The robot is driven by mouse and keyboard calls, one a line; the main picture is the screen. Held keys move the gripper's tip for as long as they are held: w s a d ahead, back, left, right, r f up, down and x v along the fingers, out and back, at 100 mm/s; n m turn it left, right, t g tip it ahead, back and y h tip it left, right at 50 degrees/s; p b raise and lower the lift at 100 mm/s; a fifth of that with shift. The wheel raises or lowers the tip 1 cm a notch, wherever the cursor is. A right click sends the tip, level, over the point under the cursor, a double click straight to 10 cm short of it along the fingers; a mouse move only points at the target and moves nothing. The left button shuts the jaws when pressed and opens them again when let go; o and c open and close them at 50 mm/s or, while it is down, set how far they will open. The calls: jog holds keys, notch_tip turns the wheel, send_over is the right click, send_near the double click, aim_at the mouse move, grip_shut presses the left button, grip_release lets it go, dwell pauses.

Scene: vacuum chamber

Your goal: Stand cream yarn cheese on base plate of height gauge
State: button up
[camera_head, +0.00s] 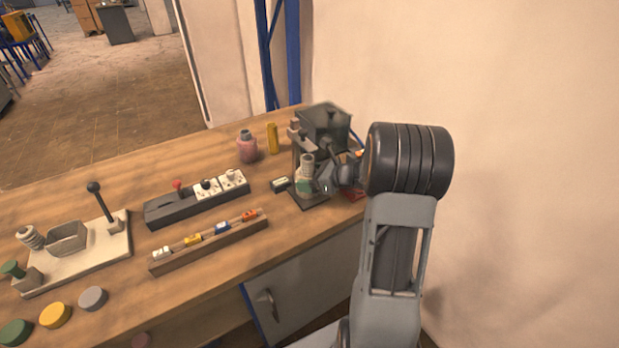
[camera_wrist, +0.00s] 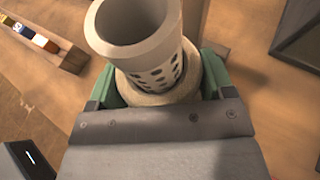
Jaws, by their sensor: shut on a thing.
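The cream yarn cheese (camera_wrist: 163,94) is wound low around a pale perforated tube in the wrist view, between the two green fingers of my gripper (camera_wrist: 160,80). My gripper is shut on it. In the head view the cheese's tube (camera_head: 307,164) stands upright over the dark base plate (camera_head: 310,202) of the height gauge. The gauge's post (camera_head: 296,150) rises just behind it. My fingers and wrist partly hide the cheese there, and I cannot tell whether its underside touches the plate.
A dark box-shaped device (camera_head: 325,122) stands close behind the gauge. A pink bottle (camera_head: 247,147) and a yellow block (camera_head: 272,138) stand to the left. A socket strip (camera_head: 195,202) and a wooden rail (camera_head: 208,243) with small coloured pieces lie nearer. The wall is close on the right.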

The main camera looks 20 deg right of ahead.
jog(key=shift+f, duration=0.2)
jog(key=o, duration=1)
jog(key=shift+r, duration=0.2)
jog(key=shift+s+d+r, duration=0.15)
jog(key=shift+s+d, duration=0.05)
jog(key=v, duration=1.1)
jog(key=s+a+n+g+h, duration=0.3)
jog(key=s+a+n, duration=0.4)
jog(key=n, duration=0.7)
jog(key=s+a+n+g+h, duration=0.3)
jog(key=s+a+n+h, duration=0.2)
jog(key=a+n, duration=0.6)
jog(key=s+n, duration=0.1)
jog(key=n, duration=0.2)
jog(key=shift+s+r+g+h, duration=0.3)
jog(key=shift+s+g, duration=0.1)
